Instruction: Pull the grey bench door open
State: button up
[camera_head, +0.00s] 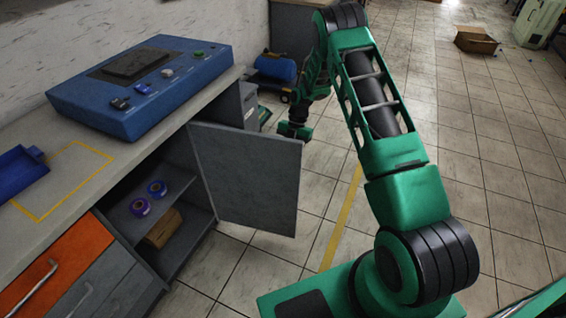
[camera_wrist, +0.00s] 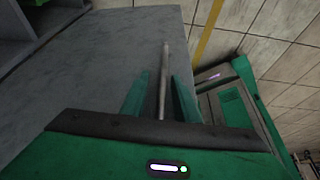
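The grey bench door (camera_head: 245,180) stands swung wide open in the head view, out from the bench's front, with the cabinet interior exposed. My gripper (camera_head: 294,131) is at the door's far side, near its upper free edge; the door hides part of it. In the wrist view the door's grey face (camera_wrist: 95,60) fills the left and middle. A thin bar handle (camera_wrist: 165,70) runs between the two green fingers of my gripper (camera_wrist: 161,88). A gap shows on both sides of the bar, so the fingers look open around it.
Inside the cabinet, purple tape rolls (camera_head: 149,197) sit on a shelf above a brown block (camera_head: 163,227). A blue machine (camera_head: 140,85) and a blue tray (camera_head: 20,170) are on the bench. An orange drawer (camera_head: 55,265) is lower left. Tiled floor right of the door is clear.

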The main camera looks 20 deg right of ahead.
jog(key=shift+d, duration=0.1)
jog(key=v, duration=1)
jog(key=shift+w+r, duration=0.15)
jog(key=shift+r, duration=0.2)
